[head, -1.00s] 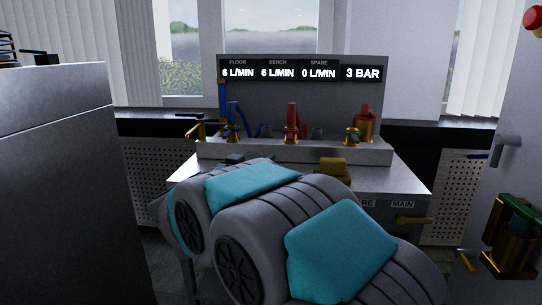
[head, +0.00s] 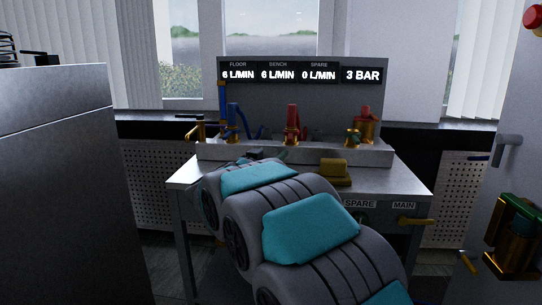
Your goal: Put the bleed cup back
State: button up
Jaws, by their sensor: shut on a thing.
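My gripper (head: 262,154) is at the far end of my arm, over the left part of the steel bench top (head: 189,175). Only a small dark part of it shows past my grey and teal arm links. It is shut on what I take to be the bleed cup, but my arm hides nearly all of that. I cannot tell whether the held thing touches the bench. A raised steel ledge (head: 215,152) runs along the back of the bench, just beyond the gripper.
Blue (head: 232,122), red (head: 292,124) and brass-and-red (head: 366,124) fittings stand on the ledge. A mustard-yellow block (head: 334,172) lies on the bench, right of my arm. A brass valve handle (head: 412,221) juts from the front.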

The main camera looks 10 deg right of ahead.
jog(key=shift+f, duration=0.15)
jog(key=o, duration=1.5)
jog(key=shift+c, duration=0.2)
jog(key=shift+s+a+r, duration=0.15)
jog(key=shift+a+r, duration=0.05)
jog(key=v, duration=1.1)
jog(key=shift+s+p, duration=0.25)
jog(key=shift+p, duration=0.15)
jog(key=shift+a, duration=0.1)
